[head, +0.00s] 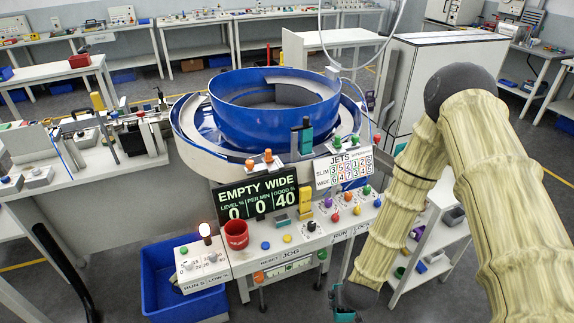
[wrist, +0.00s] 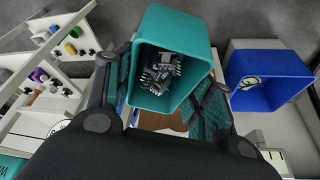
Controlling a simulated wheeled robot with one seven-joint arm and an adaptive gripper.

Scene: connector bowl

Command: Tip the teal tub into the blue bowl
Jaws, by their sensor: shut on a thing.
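The teal tub (wrist: 200,38) is between the two fingers of my gripper (wrist: 168,82) in the wrist view. My gripper is shut on it. Several dark grey connectors lie in the bottom of the tub. In the head view, my gripper (head: 347,300) is low at the bottom edge, in front of the machine and right of its middle. A little teal shows there; whether it is the tub or a finger pad, I cannot tell. The blue bowl (head: 262,92) stands on top of the machine, well above and left of my gripper. Its visible floor looks bare.
The control panel with buttons, a red cup (head: 236,234) and a sign reading "EMPTY WIDE" (head: 255,200) fronts the bowl. A blue bin (head: 185,297) stands on the floor at lower left. A shelf cart (head: 432,250) stands behind my arm. Another blue bin (wrist: 268,97) shows in the wrist view.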

